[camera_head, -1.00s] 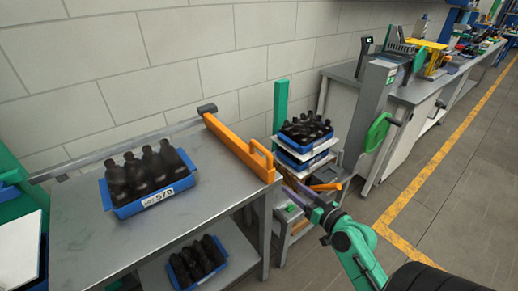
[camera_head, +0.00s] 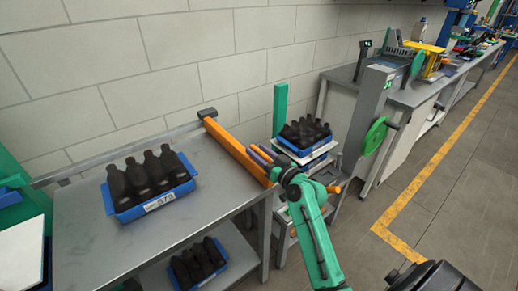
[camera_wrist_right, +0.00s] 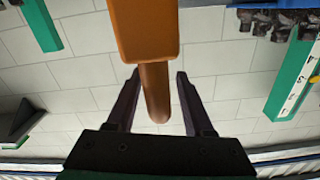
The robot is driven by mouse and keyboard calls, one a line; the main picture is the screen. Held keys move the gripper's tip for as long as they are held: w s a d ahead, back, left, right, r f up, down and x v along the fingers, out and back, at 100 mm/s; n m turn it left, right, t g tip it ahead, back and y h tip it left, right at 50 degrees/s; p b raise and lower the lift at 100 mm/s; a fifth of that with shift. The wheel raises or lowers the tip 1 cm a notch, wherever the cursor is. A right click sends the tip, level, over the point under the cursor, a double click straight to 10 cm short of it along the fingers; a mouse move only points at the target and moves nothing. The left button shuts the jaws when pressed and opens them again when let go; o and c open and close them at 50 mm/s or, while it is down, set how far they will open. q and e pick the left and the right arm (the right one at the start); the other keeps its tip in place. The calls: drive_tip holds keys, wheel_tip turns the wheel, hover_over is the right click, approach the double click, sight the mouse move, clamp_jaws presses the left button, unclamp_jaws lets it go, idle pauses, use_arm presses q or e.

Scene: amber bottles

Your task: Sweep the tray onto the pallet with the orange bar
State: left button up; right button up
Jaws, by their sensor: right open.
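The blue tray (camera_head: 180,196) with several dark bottles sits on the grey table (camera_head: 90,245), left of the orange bar (camera_head: 228,142). The bar lies along the table's right side. In the right wrist view, the handle (camera_wrist_right: 154,92) shows between the open fingers (camera_wrist_right: 157,100), with gaps on both sides. A stack of blue trays and white boards (camera_head: 308,158) stands right of the table; I cannot tell which board is the pallet. My left gripper is out of view.
Another blue tray of bottles (camera_head: 213,276) is on the shelf below the table. A green post (camera_head: 280,108) stands behind the stack. A grey column with a green wheel (camera_head: 375,135) and a workbench (camera_head: 420,92) are to the right.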

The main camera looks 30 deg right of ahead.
clamp_jaws()
idle(1.4)
